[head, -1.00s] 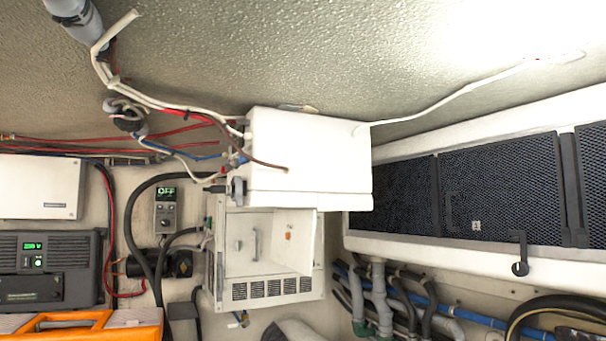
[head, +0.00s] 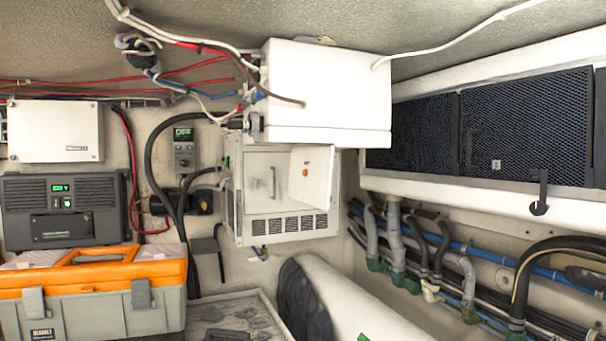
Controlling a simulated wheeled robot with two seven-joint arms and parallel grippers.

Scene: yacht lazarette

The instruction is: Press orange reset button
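A small orange spot (head: 306,173), which looks like the orange reset button, shows on a white panel (head: 322,165) of the vented white box (head: 236,208) on the back wall. The panel looks like a door standing out at an angle. Left of it is a recess with a grey handle (head: 273,182). Whether the orange spot is raised or pressed is too small to tell. Neither of my grippers is in view.
A larger white box (head: 325,90) overhangs the vented box, with cables on its left. An orange and grey toolbox (head: 95,305) stands lower left. A white cylinder (head: 350,305) lies below. Hoses (head: 395,235) and a mesh-fronted locker (head: 520,130) are right.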

